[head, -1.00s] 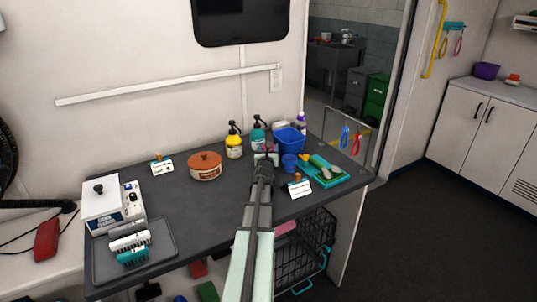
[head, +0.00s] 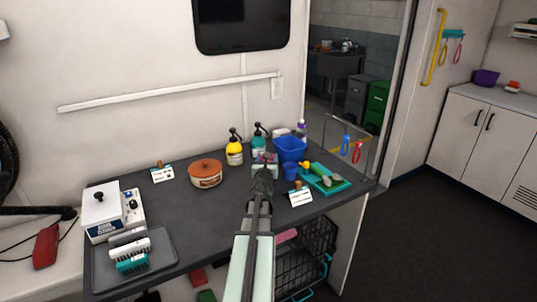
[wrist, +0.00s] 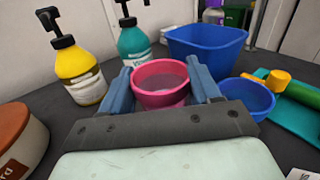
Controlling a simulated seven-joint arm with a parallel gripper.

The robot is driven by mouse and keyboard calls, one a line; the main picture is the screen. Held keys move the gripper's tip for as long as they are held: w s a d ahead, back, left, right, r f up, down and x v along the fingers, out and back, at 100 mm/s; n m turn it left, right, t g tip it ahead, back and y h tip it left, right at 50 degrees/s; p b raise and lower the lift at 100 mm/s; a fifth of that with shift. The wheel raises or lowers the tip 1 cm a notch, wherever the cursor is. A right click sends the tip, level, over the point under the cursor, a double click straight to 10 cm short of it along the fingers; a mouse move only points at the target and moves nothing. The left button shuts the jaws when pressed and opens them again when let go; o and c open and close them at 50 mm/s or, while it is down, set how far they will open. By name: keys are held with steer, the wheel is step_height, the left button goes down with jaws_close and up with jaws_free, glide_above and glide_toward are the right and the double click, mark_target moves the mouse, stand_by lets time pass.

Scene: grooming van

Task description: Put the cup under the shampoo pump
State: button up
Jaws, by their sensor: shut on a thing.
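My gripper (wrist: 160,88) is shut on a pink-red cup (wrist: 160,98), which sits upright between the two blue-grey fingers in the wrist view. In the head view my gripper (head: 265,163) is in front of the teal pump bottle (head: 258,146). A yellow pump bottle (head: 234,154) stands to its left. Both bottles have black pump heads; in the wrist view the yellow one (wrist: 82,75) and the teal one (wrist: 134,42) stand beyond the cup, apart from it. I cannot read which holds shampoo. The cup's base is hidden, so contact with the counter is unclear.
A blue cup (wrist: 247,99) is close to the right finger, with a blue tub (wrist: 208,43) behind it. A brown-lidded pot (head: 205,175) is at left. A teal tray (head: 325,181) with tools and a small sign (head: 299,195) are at right.

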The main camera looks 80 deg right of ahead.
steer(key=a, duration=0.3)
steer(key=s+a, duration=0.1)
steer(key=a, duration=0.5)
steer(key=shift+s+a, duration=0.2)
steer(key=shift+s, duration=0.05)
steer(key=shift+w+d+r, duration=2.35)
steer(key=shift+w+d, duration=2.1)
steer(key=shift+w, duration=1.2)
steer(key=shift+f, duration=3.95)
steer(key=shift+f, duration=0.1)
steer(key=o, duration=1.1)
